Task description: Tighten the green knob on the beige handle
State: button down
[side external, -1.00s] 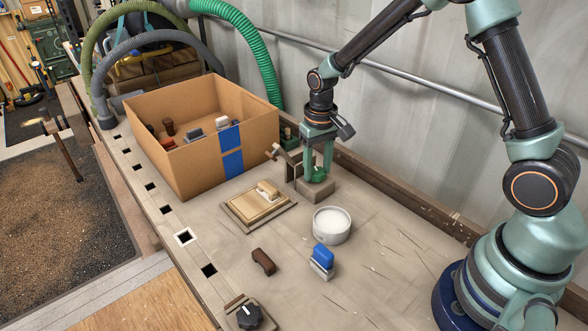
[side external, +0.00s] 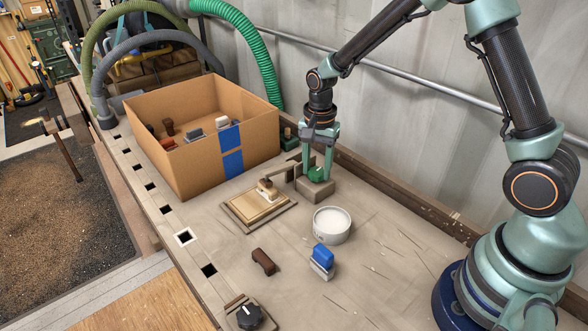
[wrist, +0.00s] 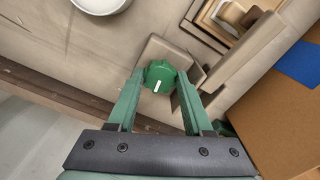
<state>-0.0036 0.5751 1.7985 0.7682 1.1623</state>
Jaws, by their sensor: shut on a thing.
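The green knob (side external: 317,173) sits on a brown clamp base (side external: 316,190) near the back wall. In the wrist view the knob (wrist: 160,76) shows a white mark on its top. My gripper (side external: 317,168) is shut on the knob, one finger on each side; it also shows in the wrist view (wrist: 159,84). A brown clamp arm (side external: 283,171) reaches from the base toward the beige handle (side external: 268,190). Its tip is over the handle and appears to touch it. The handle lies on a light wooden board (side external: 246,205).
A cardboard box (side external: 165,155) with several blocks stands behind left. A white round tub (side external: 331,225), a blue-topped block (side external: 322,259), a brown piece (side external: 263,262) and a black dial (side external: 249,316) lie in front. The bench's front right is clear.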

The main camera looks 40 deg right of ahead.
jog(key=m, duration=0.6)
jog(key=shift+w+r+m, duration=0.1)
jog(key=shift+m, duration=0.2)
dwell(0.4)
jog(key=shift+c, duration=1.5)
grip_release()
